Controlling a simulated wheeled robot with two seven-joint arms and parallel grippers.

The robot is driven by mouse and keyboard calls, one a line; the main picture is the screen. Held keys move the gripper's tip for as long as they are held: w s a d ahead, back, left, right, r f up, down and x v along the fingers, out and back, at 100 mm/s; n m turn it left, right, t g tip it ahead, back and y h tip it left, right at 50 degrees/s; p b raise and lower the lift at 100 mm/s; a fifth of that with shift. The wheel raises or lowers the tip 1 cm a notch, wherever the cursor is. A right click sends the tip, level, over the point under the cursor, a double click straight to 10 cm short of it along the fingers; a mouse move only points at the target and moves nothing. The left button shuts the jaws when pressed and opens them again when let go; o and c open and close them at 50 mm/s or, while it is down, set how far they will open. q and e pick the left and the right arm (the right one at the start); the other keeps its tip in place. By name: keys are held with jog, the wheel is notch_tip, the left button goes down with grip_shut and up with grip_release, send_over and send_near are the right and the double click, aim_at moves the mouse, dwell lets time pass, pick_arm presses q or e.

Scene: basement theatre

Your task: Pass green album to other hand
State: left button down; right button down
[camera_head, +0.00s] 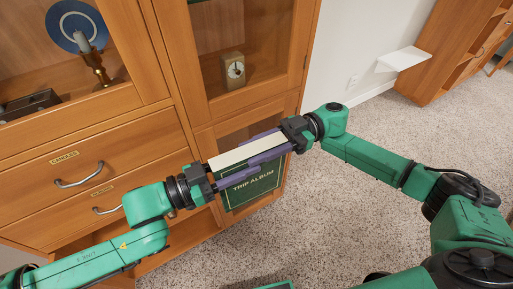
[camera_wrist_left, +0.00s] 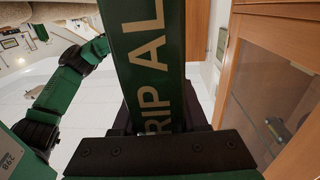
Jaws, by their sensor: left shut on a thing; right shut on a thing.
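The green album (camera_head: 262,188) hangs upright in front of the cabinet in the head view, its cream page edge up and gold "TRIP ALBUM" lettering on its cover. My left gripper (camera_head: 229,167) is shut on its left end. My right gripper (camera_head: 270,146) is shut on its right end. Purple-grey fingers run along both sides of the top edge, and the two grippers face each other. In the left wrist view, the album (camera_wrist_left: 128,62) stands between the dark fingers, with part of its lettering showing. The album's lower part and far cover are partly hidden.
A wooden cabinet (camera_head: 115,152) with labelled drawers and glass doors stands close behind the album. Inside are a clock (camera_head: 233,69), a candlestick (camera_head: 96,68) and a blue plate (camera_head: 62,30). A white wall shelf (camera_head: 404,59) juts out at the right. Carpeted floor (camera_head: 330,215) is open.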

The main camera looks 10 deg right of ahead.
pick_arm(q)
jog(key=shift+s+d+r, duration=0.1)
jog(key=shift+s+r, duration=0.05)
jog(key=shift+s, duration=0.05)
dwell(0.6)
jog(key=shift+c, duration=1.8)
grip_release()
jog(key=shift+w, duration=0.1)
